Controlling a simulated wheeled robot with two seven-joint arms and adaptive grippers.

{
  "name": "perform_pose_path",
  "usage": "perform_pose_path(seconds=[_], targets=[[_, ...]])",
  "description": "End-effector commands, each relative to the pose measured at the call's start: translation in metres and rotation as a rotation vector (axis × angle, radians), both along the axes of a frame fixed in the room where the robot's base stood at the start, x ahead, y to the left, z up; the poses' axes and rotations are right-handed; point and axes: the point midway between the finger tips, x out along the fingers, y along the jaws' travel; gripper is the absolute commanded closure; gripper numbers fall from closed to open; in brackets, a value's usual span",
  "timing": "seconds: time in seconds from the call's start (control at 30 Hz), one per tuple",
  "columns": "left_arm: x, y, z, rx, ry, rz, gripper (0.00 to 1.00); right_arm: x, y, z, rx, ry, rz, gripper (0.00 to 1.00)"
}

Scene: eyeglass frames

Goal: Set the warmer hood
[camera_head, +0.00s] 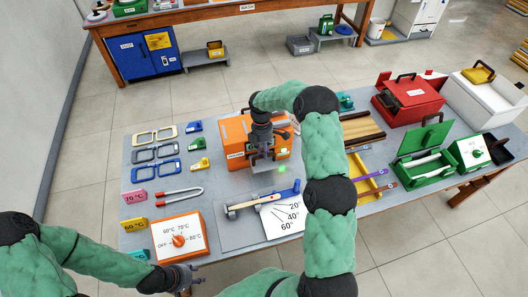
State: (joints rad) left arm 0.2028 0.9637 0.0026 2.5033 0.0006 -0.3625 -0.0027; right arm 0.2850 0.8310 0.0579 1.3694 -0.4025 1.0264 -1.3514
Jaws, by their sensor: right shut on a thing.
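The orange warmer (235,133) stands near the middle of the table, with a white label on its left front and a small green light near its front. Its hood appears to be the orange boxy cover; I cannot tell where hood and base part. My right gripper (262,163) points down at the warmer's front and is shut on what appears to be the hood; the fingers and wrist hide the grip. My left gripper (190,277) is low at the table's front edge, beside the orange temperature dial box (165,239); its fingers are too small to read.
Several eyeglass frames (155,153) lie at the left with small coloured blocks (198,144). A grey bending fixture (240,209) and an angle card (287,218) lie in front of the warmer. Red (410,97) and green (424,138) boxes stand right.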

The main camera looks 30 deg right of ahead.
Motion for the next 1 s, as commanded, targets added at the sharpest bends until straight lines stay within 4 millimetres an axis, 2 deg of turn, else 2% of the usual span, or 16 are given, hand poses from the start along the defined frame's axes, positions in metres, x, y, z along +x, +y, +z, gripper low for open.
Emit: perform_pose_path(seconds=[0.03,0.07,0.1,0.13,0.43,0.57,0.67,1.0], targets=[[0.000,0.000,0.000,0.000,0.000,0.000,0.60,0.000,0.000,0.000,0.000,-0.001,-0.001,1.00],[0.000,0.000,0.000,0.000,0.000,0.000,0.60,0.000,0.000,0.000,0.000,-0.001,-0.001,0.67],[0.000,0.000,0.000,0.000,0.000,0.000,0.60,0.000,0.000,0.000,0.000,-0.001,-0.001,0.56],[0.000,0.000,0.000,0.000,0.000,0.000,0.60,0.000,0.000,0.000,0.000,-0.001,-0.001,0.52],[0.000,0.000,0.000,0.000,0.000,0.000,0.60,0.000,0.000,0.000,0.000,0.000,-0.001,0.52],[0.000,0.000,0.000,0.000,0.000,0.000,0.60,0.002,0.000,0.006,-0.001,-0.002,-0.001,0.52],[0.000,0.000,0.000,0.000,0.000,0.000,0.60,0.005,-0.001,0.019,-0.001,-0.004,0.000,0.52],[0.000,0.000,0.000,0.000,0.000,0.000,0.60,0.018,-0.004,0.083,0.000,-0.004,-0.001,0.52]])
